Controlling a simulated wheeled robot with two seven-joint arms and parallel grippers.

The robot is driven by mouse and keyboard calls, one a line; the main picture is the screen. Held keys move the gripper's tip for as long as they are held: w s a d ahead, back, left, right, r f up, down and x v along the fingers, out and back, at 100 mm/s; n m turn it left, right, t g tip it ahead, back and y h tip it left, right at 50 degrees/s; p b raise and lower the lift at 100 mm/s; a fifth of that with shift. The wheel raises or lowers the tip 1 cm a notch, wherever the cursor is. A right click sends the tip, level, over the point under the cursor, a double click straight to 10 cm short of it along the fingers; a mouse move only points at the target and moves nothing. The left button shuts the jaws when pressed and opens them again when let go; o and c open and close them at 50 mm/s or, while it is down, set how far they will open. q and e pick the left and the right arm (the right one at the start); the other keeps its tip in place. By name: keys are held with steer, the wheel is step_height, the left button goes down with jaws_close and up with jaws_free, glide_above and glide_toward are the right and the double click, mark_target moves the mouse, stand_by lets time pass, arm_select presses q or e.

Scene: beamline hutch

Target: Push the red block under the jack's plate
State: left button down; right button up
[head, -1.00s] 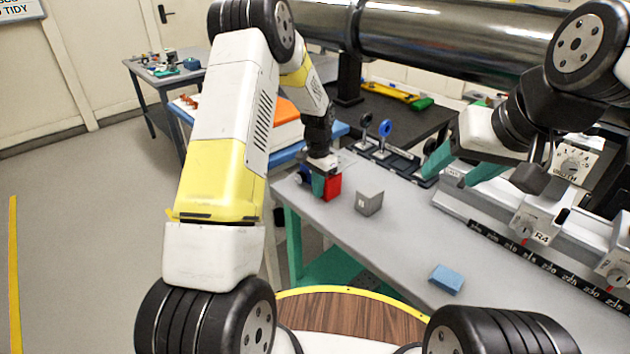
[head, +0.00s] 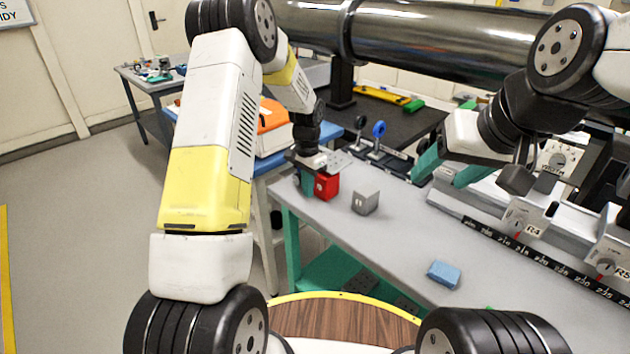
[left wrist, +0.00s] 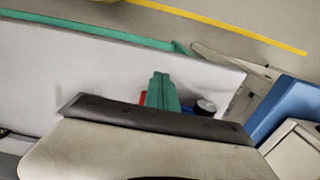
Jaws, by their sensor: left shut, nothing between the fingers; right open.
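The red block (head: 326,187) stands near the far left corner of the grey bench in the head view. A sliver of red (left wrist: 143,98) shows beside my finger in the left wrist view. My left gripper (head: 307,183) is shut and empty, with green fingers (left wrist: 162,92) pointing down just left of the block. I cannot tell whether they touch it. A flat grey plate (head: 337,160), which looks like the jack's plate, shows just behind the block; its lower parts are hidden. My right gripper (head: 445,170) is open and empty above the bench's right part.
A grey cube (head: 365,202) stands right of the red block. A blue block (head: 444,274) lies nearer the front. The grey bench top (head: 400,238) is clear between them. A scaled rail (head: 530,248) with knobbed units borders the right. A dark-blue and black round part (left wrist: 203,106) shows beside my left fingers.

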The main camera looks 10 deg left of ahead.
arm_select(q)
step_height(320, 180, up, 8)
stand_by(0.4)
steer(key=shift+s+a+f, duration=0.1)
